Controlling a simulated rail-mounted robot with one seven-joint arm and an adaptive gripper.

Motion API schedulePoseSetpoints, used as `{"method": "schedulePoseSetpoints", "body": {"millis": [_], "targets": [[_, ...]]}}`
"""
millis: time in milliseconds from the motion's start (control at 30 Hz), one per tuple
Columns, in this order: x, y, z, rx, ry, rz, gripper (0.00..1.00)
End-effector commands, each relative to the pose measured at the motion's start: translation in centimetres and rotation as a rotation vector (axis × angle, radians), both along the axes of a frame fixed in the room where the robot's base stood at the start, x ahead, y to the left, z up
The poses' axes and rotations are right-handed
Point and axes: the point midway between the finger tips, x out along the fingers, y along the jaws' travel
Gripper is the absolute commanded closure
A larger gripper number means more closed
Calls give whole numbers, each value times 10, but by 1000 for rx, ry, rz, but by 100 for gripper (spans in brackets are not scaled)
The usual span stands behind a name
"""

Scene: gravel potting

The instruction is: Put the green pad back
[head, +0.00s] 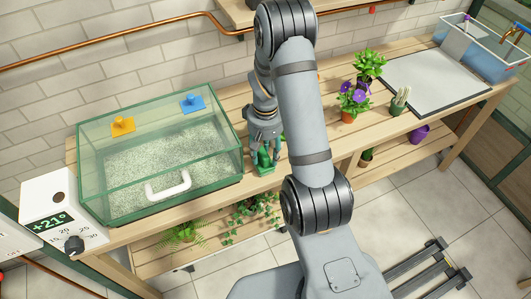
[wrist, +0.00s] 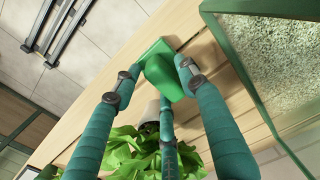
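The green pad (head: 265,169) is on the wooden bench just right of the glass box, near the bench's front edge. In the wrist view the pad (wrist: 154,48) shows a flat square base and a raised grip. My gripper (head: 264,150) points down over it. In the wrist view the gripper's fingers (wrist: 160,72) stand around the raised grip, one on each side and a third below. The right fingertip looks very near or touching the grip; whether the fingers press on it I cannot tell. The pad looks flat on the bench.
The gravel-filled glass box (head: 225,170) has an orange pad (head: 122,125) and a blue pad (head: 193,103) on its back side and a white handle (head: 168,186) in front. Potted flowers (head: 354,98) and a grey tray (head: 435,75) stand right. A thermostat unit (head: 60,215) is left.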

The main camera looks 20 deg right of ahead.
Motion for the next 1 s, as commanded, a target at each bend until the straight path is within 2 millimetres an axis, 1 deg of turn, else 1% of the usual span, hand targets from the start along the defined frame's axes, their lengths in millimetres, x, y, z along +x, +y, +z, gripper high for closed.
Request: {"method": "schedulePoseSetpoints", "body": {"millis": [300, 467, 567, 800, 900, 1000], "targets": [[0, 0, 1, 0, 0, 0, 53], [1, 0, 11, 0, -3, -1, 53], [2, 0, 29, 0, -6, 0, 53], [2, -1, 83, 0, -7, 0, 53], [1, -1, 100, 1, -5, -1, 53], [1, -1, 113, 0, -3, 0, 53]]}}
